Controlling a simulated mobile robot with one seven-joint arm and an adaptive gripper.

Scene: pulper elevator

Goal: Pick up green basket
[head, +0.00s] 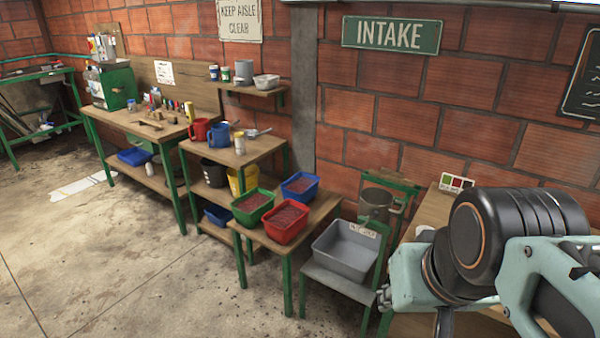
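The green basket (244,217) stands upright on a low wooden table (262,238) in the middle of the head view. It is filled with small reddish-brown pieces. A red basket (283,236) with similar contents stands close to its right and nearer to me. My gripper's fingers cannot be made out in this view.
A grey bin (345,277) on a green-framed stand is right of the low table. A bench (232,156) with red and blue jugs adjoins it behind left, with black and yellow buckets below. The concrete floor (120,260) in the front left is clear.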

